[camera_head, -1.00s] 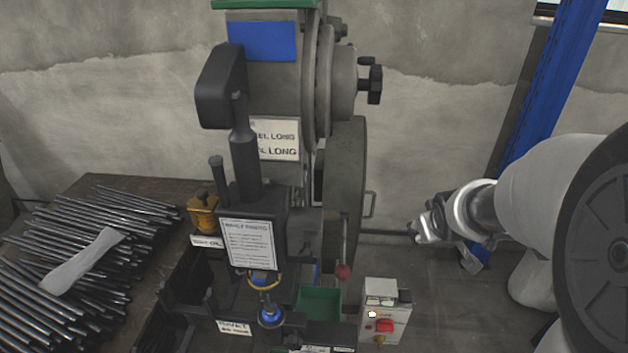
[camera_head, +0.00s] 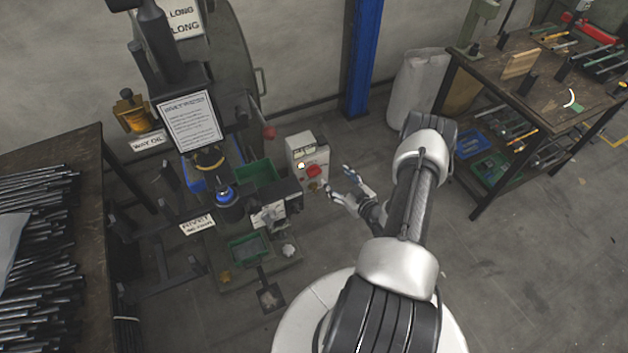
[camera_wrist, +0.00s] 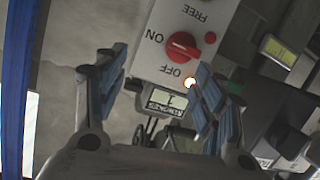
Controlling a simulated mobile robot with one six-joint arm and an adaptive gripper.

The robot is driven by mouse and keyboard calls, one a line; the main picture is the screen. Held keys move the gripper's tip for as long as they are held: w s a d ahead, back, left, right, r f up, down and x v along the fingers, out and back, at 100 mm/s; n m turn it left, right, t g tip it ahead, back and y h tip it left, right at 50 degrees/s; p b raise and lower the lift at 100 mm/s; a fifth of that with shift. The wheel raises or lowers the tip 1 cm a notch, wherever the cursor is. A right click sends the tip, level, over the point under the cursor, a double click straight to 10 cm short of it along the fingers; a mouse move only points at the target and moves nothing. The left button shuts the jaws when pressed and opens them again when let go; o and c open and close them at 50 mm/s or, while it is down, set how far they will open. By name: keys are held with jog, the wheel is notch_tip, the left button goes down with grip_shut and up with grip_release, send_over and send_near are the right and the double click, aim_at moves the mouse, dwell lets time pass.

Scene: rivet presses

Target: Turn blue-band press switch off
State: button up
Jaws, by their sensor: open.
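The press (camera_head: 155,60) stands at the left in the head view; its top is out of frame. Its pale switch box (camera_head: 305,150) carries a red rotary knob (camera_head: 314,171). In the wrist view the box (camera_wrist: 165,65) shows upside down, with the red knob (camera_wrist: 183,46) among ON, OFF and FREE labels. I cannot tell surely which label the knob points to. A small lamp (camera_wrist: 189,82) on the box glows. My gripper (camera_head: 340,180) is open and empty, just right of the box. In the wrist view its fingers (camera_wrist: 160,72) stand apart below the knob, not touching it.
Green bins (camera_head: 258,173) and a black fixture (camera_head: 283,193) stand left of the box. A table of rods (camera_head: 45,240) is at the far left. A blue post (camera_head: 362,60), white sack (camera_head: 418,85) and workbench (camera_head: 540,85) are behind and right. Floor around my gripper is clear.

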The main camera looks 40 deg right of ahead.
aim_at(316, 176)
jog(key=s+a+f+m+t+h, duration=0.2)
jog(key=s+a+f+m+t, duration=0.15)
jog(key=s+a, duration=0.45)
jog(key=shift+g, duration=0.45)
jog(key=b+x, duration=0.1)
jog(key=x, duration=0.4)
jog(key=d+b+x, duration=0.1)
jog(key=x, duration=0.5)
jog(key=b+x, duration=0.1)
jog(key=x, duration=0.5)
jog(key=shift+s+d+f+b, duration=0.25)
jog(key=shift+d+f+b, duration=0.05)
jog(key=shift+d+b, duration=0.05)
jog(key=shift+c, duration=0.3)
jog(key=c, duration=1)
jog(key=shift+n, duration=0.25)
